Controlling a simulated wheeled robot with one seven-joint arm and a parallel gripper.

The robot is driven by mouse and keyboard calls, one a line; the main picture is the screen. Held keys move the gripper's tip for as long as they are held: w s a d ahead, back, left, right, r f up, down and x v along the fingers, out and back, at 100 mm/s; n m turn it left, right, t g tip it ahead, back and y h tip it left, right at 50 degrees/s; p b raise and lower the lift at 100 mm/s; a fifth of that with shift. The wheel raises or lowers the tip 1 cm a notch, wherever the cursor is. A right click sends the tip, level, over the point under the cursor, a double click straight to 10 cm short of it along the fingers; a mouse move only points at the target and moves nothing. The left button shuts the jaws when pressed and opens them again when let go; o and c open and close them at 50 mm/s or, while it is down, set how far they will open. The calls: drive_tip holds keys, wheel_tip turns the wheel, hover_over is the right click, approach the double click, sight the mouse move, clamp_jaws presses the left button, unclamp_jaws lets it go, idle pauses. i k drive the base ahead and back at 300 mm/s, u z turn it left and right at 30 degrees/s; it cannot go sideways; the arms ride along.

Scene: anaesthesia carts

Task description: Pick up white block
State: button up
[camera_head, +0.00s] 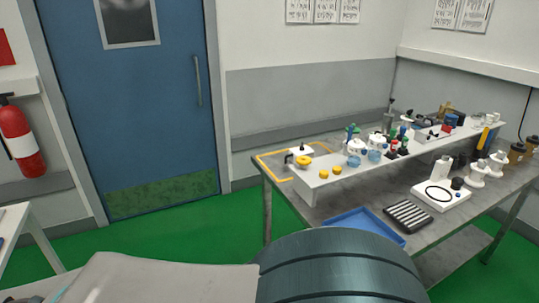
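Several white things are on the grey table (400,235) at the right, and I cannot tell for certain which is the white block. A small upright white block (441,168) stands at the back of a white base plate (425,190) with a black ring on it. Another small white piece (301,151) is at the left end of a long white riser (312,180), behind a yellow round piece (303,162). My gripper is not in view. A dark teal rounded part of my own body fills the bottom centre and hides part of the table's front.
A blue tray (352,222) and a black-and-white striped rack (408,215) lie at the front of the table. Small bottles and fittings crowd the riser and back right. A blue door (140,120) and fire extinguisher (20,140) are left. Green floor (170,235) shows between.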

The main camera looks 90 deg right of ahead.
sight(294, 153)
drive_tip(key=z, duration=1.65)
drive_tip(key=i, duration=2.3)
drive_tip(key=z, duration=3.3)
drive_tip(key=i, duration=1)
